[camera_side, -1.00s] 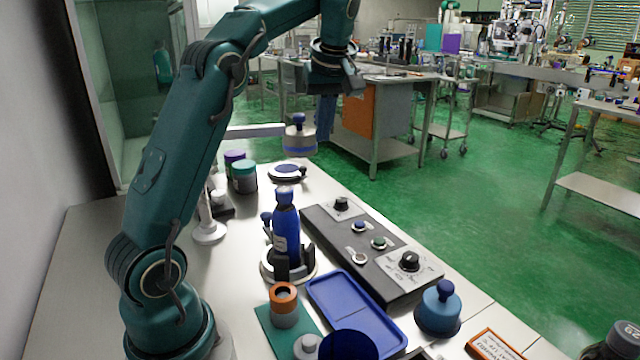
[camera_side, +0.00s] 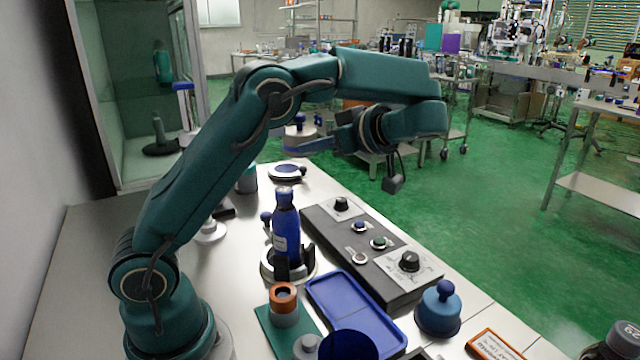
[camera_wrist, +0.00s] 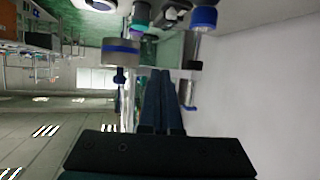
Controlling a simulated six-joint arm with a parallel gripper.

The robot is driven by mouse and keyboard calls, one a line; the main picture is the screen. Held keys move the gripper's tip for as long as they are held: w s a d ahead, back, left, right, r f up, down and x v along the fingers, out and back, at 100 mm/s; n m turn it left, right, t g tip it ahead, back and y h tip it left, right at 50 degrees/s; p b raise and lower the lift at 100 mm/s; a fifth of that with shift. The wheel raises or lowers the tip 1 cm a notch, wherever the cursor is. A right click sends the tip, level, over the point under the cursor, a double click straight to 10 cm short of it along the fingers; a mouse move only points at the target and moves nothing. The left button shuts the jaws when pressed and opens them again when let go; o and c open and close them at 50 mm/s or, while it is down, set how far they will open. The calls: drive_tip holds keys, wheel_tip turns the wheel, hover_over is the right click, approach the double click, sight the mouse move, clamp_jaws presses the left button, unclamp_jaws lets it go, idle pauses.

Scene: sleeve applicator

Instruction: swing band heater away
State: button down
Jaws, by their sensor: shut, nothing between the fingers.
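The band heater (camera_side: 299,132), a short grey cylinder with a blue band and a blue knob on top, hangs above the back of the bench in the side view. My arm hides its support bar. In the wrist view the heater (camera_wrist: 121,52) appears upside down, left of my fingers. My gripper (camera_side: 292,149) is shut and empty, its fingers pointing left and overlapping the heater's lower part in the side view. It also shows in the wrist view (camera_wrist: 160,76), beside the heater; I cannot tell whether they touch. The blue bottle (camera_side: 286,228) stands upright in a dark-pronged holder (camera_side: 268,264).
A black control box (camera_side: 350,245) with knobs lies right of the bottle. A blue tray (camera_side: 360,312), an orange-topped cylinder (camera_side: 284,302) and a blue knobbed weight (camera_side: 438,312) are in front. A low disc (camera_side: 286,172) sits behind the bottle.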

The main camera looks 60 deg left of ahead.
drive_tip(key=w+d+m+t+y, duration=0.2)
drive_tip(key=w+d+y, duration=0.1)
drive_tip(key=d+y, duration=0.15)
drive_tip(key=m+t, duration=0.1)
drive_tip(key=t, duration=0.1)
approach(315, 132)
drive_tip(key=shift+y, duration=0.45)
drive_tip(key=a, duration=0.2)
drive_tip(key=s+a+f, duration=0.1)
drive_tip(key=a, duration=0.3)
drive_tip(key=shift+s+f, duration=0.2)
drive_tip(key=shift+f, duration=0.1)
drive_tip(key=shift+m, duration=0.3)
drive_tip(key=shift+w+a, duration=0.45)
drive_tip(key=shift+a, duration=0.65)
drive_tip(key=shift+w+a, duration=0.4)
drive_tip(key=shift+a, duration=0.65)
drive_tip(key=shift+w+a, duration=0.45)
drive_tip(key=shift+a, duration=0.65)
drive_tip(key=shift+d, duration=0.1)
